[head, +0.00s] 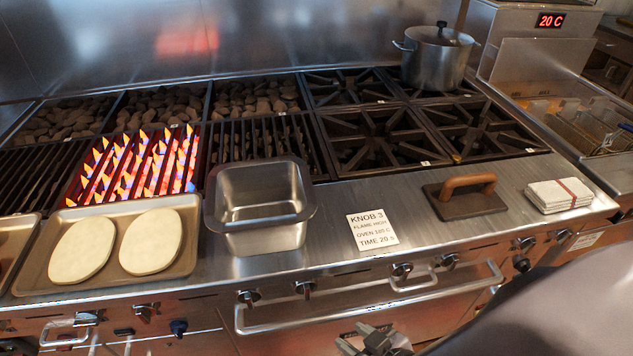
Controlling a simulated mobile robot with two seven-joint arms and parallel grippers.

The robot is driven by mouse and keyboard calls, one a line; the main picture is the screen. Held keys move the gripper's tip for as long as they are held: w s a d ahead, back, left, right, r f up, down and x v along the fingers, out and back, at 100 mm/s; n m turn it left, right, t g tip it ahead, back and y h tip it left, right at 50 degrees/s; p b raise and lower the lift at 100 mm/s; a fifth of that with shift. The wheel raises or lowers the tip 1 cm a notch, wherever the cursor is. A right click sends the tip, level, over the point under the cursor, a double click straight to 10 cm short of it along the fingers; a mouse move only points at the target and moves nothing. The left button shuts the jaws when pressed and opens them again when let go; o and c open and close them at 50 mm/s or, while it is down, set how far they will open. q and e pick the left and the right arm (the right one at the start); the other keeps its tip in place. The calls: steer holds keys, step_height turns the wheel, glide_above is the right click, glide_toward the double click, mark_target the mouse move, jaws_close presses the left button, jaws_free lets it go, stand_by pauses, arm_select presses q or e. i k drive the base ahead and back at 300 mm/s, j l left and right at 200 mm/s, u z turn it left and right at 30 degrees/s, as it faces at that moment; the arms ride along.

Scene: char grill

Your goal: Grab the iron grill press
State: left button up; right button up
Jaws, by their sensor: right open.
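The iron grill press (463,203) lies flat on the steel front ledge of the range, right of centre in the head view. It has a dark rectangular plate and a brown arched handle on top. My right gripper (372,337) shows at the bottom edge, low in front of the oven door and below and left of the press. It is open, apart from the press, and partly cut off by the frame. My left gripper is not in view.
A note card (372,231) and a steel pan (262,238) sit left of the press; banded white cloths (558,195) lie right. A tray (185,262) holds two pale flat pieces. Flames burn under one grate (137,162). The oven handle (370,317) juts out near my gripper.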

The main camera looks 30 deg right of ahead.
mark_target(468, 196)
steer(key=k+l, duration=0.2)
steer(key=l, duration=0.15)
steer(key=k+l, duration=0.25)
steer(key=l, duration=0.15)
steer(key=k+l, duration=0.2)
steer(key=l, duration=0.15)
